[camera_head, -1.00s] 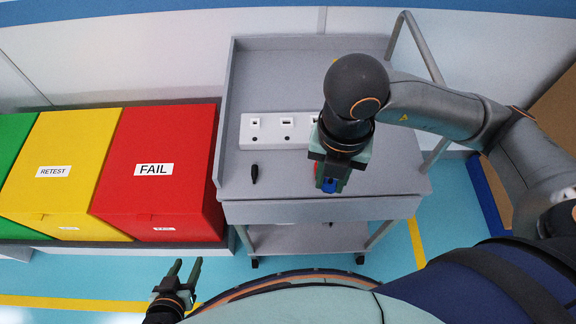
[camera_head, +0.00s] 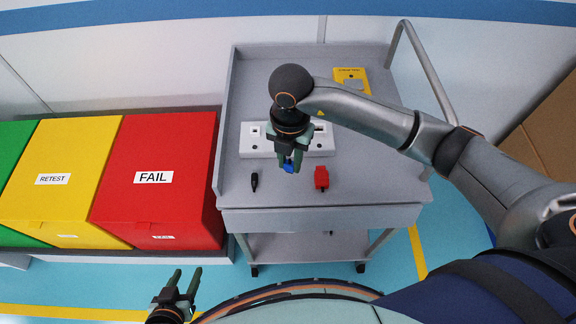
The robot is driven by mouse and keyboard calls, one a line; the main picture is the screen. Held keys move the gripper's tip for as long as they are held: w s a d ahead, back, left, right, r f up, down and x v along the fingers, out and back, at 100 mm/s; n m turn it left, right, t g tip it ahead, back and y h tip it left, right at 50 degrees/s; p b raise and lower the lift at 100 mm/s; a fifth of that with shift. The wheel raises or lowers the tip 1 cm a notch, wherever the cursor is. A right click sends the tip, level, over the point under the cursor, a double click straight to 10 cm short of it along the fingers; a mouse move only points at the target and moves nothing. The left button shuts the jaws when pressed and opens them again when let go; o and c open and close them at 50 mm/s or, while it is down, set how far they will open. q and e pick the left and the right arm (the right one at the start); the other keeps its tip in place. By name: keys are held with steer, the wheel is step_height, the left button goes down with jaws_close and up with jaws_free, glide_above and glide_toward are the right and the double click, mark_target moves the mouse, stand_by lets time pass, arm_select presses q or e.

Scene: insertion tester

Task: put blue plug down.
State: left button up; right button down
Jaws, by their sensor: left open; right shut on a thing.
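The blue plug (camera_head: 289,167) is between the fingers of my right gripper (camera_head: 288,161), which is shut on it. The gripper points down in front of the white socket strip (camera_head: 318,145), over the grey cart top (camera_head: 240,205). I cannot tell whether the plug touches the cart surface. A black plug (camera_head: 254,182) lies on the cart to the left of the blue plug, and a red plug (camera_head: 321,178) lies to the right. My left gripper (camera_head: 182,281) is open and empty, low in front of the cart.
A yellow device (camera_head: 351,79) sits at the cart's back right. Red (camera_head: 168,195), yellow (camera_head: 62,205) and green (camera_head: 14,150) bins stand left of the cart. My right forearm crosses above the cart's right side. The cart top between the black and red plugs looks clear.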

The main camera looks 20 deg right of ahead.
mark_target(288, 169)
steer(key=shift+w+f, duration=0.25)
steer(key=shift+f, duration=0.2)
step_height(288, 169, down, 3)
steer(key=shift+w+a, duration=0.1)
steer(key=shift+f, duration=0.1)
steer(key=shift+f+b, duration=0.3)
steer(key=shift+f, duration=0.3)
steer(key=c, duration=0.7)
jaws_free()
